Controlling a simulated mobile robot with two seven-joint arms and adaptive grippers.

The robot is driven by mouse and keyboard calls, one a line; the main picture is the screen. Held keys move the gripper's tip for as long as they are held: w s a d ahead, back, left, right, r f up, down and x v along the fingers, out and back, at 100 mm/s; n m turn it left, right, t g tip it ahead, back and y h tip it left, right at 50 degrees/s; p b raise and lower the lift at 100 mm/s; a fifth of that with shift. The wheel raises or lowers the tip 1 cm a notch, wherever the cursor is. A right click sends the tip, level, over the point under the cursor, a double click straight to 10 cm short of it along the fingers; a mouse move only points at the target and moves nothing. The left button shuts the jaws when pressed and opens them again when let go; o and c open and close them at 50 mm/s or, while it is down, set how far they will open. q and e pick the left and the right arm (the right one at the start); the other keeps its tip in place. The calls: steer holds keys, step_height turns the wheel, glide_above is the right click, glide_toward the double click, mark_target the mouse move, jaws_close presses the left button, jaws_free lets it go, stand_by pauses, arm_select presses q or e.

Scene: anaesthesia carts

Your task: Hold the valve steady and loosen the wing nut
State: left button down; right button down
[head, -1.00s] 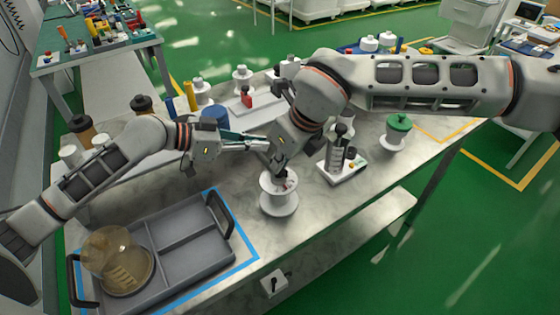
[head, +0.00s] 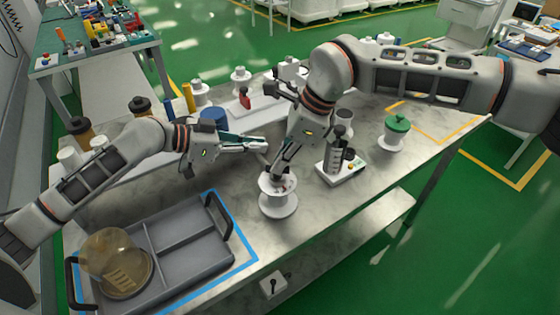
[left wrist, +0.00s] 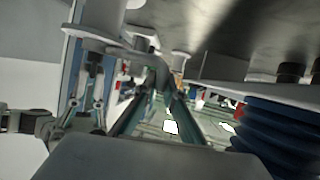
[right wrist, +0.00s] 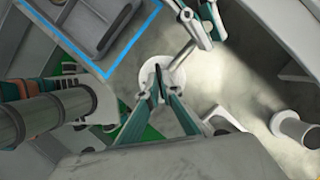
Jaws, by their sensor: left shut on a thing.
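The white flanged valve (head: 278,205) stands upright on the marble bench, right of the grey tray. It also shows from above in the right wrist view (right wrist: 150,76). My left gripper (head: 264,147) is shut on a grey bar that reaches to the valve; the bar shows in the right wrist view (right wrist: 185,54). My right gripper (head: 277,174) points down at the top of the valve. Its fingertips (right wrist: 160,74) are close together there; whether they grip anything is unclear. I cannot make out the wing nut, which the fingers seem to hide.
A grey divided tray (head: 190,262) with an amber dome (head: 108,258) is at the front left. A small device with a cylinder (head: 338,165) and a green-topped white part (head: 396,133) stand to the right. A blue bellows (head: 213,117) is behind my left gripper.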

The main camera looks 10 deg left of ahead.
arm_select(q)
steer(key=shift+a, duration=0.1)
arm_select(e)
steer(key=shift+n, duration=0.3)
stand_by(0.7)
steer(key=c, duration=2.2)
jaws_free()
steer(key=shift+c, duration=0.2)
steer(key=shift+r, duration=0.1)
steer(key=v, duration=1.1)
steer(key=shift+d+r, duration=0.2)
steer(key=shift+r, duration=0.15)
steer(key=shift+w, duration=0.1)
arm_select(q)
steer(key=c, duration=2)
jaws_free()
steer(key=shift+c, duration=0.2)
